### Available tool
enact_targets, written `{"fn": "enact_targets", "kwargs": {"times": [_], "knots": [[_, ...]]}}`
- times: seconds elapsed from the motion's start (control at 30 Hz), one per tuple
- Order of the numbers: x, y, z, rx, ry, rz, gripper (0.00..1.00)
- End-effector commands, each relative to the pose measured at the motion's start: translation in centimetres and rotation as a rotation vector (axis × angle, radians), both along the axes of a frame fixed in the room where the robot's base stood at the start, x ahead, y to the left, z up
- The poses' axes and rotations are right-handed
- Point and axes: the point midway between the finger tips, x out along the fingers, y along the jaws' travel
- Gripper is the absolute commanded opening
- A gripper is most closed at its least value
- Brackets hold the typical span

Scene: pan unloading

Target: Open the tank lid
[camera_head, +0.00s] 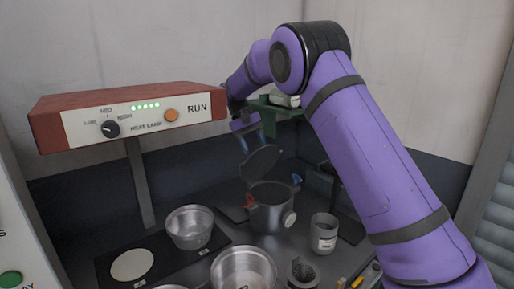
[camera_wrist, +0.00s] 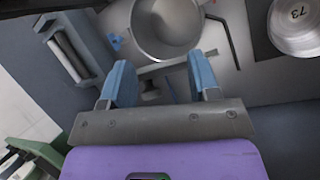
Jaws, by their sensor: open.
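The tank is a grey metal pot (camera_head: 270,217) with a red part on its left side, a blue part on its right and a pale round dial low on its front. Its dark lid (camera_head: 259,163) stands tilted up at the back of the rim, so the mouth is uncovered. In the wrist view the open tank (camera_wrist: 166,25) shows its empty-looking inside at the top. My gripper (camera_head: 246,128) is above and slightly left of the raised lid. In the wrist view its blue fingers (camera_wrist: 162,82) are spread apart with nothing clearly held between them. Contact with the lid cannot be told.
A metal pan (camera_head: 190,226) sits on a black mat beside a pale disc (camera_head: 132,264). Another pan (camera_head: 243,270) is in front, and a grey cup (camera_head: 324,234) stands right of the tank. A red RUN panel (camera_head: 130,115) on a post is at left.

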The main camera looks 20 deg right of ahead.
Motion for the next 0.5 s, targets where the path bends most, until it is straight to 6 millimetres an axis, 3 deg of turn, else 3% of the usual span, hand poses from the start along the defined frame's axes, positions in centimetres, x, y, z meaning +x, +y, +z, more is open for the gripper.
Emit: {"fn": "enact_targets", "kwargs": {"times": [0.2,0.5], "knots": [[-2.8,0.0,0.3,0.000,0.000,0.001,0.56],[-4.1,0.0,0.4,0.000,0.000,0.001,0.56]]}}
